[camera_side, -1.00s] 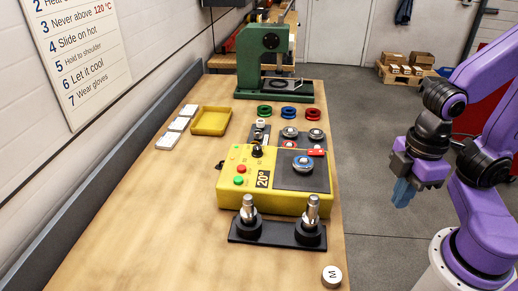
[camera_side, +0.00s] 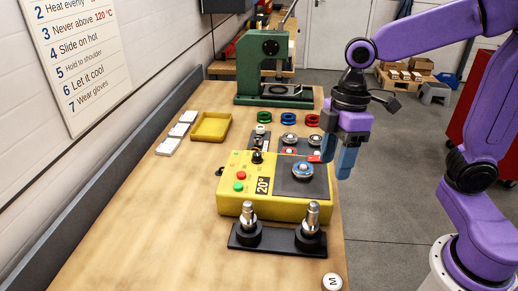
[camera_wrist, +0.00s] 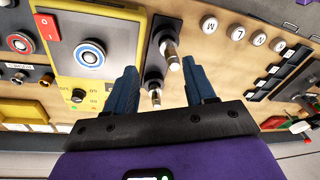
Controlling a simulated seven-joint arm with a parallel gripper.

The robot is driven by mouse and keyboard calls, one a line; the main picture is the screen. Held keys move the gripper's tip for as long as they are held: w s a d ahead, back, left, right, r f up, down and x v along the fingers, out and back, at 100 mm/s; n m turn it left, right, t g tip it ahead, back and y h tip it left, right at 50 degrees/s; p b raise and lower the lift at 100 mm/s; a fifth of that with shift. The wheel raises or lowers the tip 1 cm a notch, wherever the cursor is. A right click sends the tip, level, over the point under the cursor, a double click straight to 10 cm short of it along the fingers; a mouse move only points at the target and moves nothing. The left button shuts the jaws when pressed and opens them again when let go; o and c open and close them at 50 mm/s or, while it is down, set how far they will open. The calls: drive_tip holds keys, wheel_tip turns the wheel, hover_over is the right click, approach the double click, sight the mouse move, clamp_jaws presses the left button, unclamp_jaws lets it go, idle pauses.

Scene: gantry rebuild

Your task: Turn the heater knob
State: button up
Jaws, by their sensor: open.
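The yellow heater (camera_side: 240,205) sits on the bench. A black knob (camera_side: 257,157) stands on its top near the back, beside red and green buttons and a "20°" label. A blue-ringed bearing (camera_side: 303,170) rests on the heater's dark plate (camera_side: 290,187). My gripper (camera_side: 335,163) is open and empty, pointing down near the heater's right edge, apart from the knob.
Two metal shafts on a black base (camera_side: 272,245) stand upright in front of the heater. Red, blue and green rings (camera_side: 288,118) lie behind it, before a green press (camera_side: 265,65). A yellow tray (camera_side: 211,127) is at back left. The bench's left front is clear.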

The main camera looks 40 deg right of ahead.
drive_tip(key=w+r+n+y, duration=0.1)
drive_tip(key=w+r+y, duration=0.15)
drive_tip(key=w, duration=0.95)
drive_tip(key=n+t, duration=0.1)
drive_tip(key=n, duration=0.1)
approach(257, 154)
drive_tip(key=x, duration=0.8)
drive_tip(key=shift+f, duration=0.3)
drive_tip(key=c, duration=1)
drive_tip(key=shift+y, duration=0.25)
